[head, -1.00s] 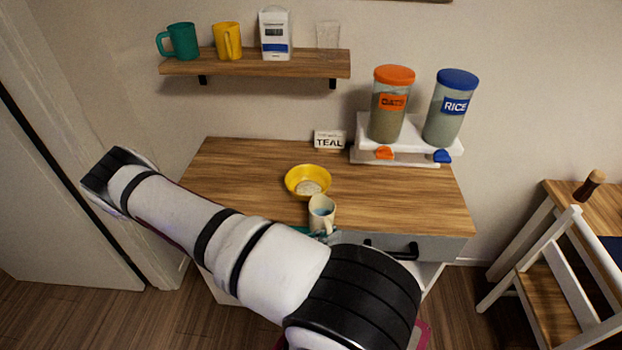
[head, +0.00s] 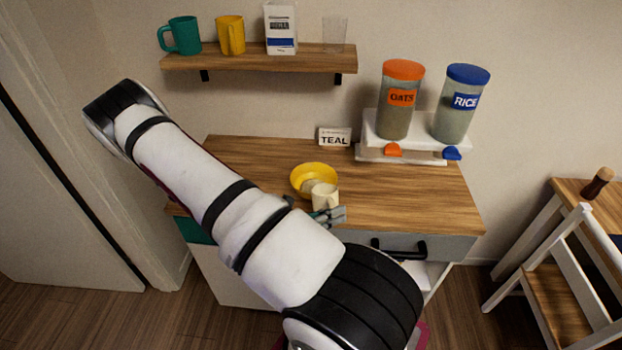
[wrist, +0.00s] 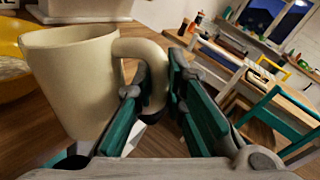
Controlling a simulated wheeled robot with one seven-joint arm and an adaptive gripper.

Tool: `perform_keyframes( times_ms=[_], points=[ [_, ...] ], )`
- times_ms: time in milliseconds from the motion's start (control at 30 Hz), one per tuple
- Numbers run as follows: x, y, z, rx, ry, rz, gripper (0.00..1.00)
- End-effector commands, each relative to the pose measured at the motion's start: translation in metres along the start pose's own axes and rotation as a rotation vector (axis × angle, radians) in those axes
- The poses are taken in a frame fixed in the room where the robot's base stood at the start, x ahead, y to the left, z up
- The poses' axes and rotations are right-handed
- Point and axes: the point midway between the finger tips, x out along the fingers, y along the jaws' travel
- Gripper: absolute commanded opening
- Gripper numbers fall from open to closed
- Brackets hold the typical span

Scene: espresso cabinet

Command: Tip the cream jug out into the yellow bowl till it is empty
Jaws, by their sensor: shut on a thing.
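The cream jug (head: 323,199) is at the front right rim of the yellow bowl (head: 301,181), overlapping it in the head view. In the wrist view the jug (wrist: 75,85) fills the left side, with the bowl (wrist: 14,62) partly hidden behind it. My gripper (wrist: 158,88) has teal fingers shut on the jug's handle; it also shows in the head view (head: 333,214). The room slants in the wrist view, so the jug looks tilted toward the bowl. Something pale lies in the bowl. The jug's inside is hidden.
Oats (head: 400,105) and rice (head: 460,108) dispensers stand at the back right of the wooden top. A TEAL card (head: 334,138) stands at the back. A wall shelf (head: 255,60) holds mugs, a box and a glass. The right of the top (head: 420,195) is clear.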

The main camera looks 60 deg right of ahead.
Motion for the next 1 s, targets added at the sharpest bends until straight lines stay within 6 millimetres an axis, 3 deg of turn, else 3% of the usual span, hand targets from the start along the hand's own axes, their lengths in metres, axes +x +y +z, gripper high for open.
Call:
perform_keyframes(
  times_ms=[300,733,1000],
  points=[
    [0.001,0.004,0.042,-0.147,0.031,-0.002,0.0],
    [0.002,0.008,0.069,-0.253,0.05,-0.002,0.0],
    [0.003,0.014,0.072,-0.32,0.063,-0.002,0.0]
  ],
)
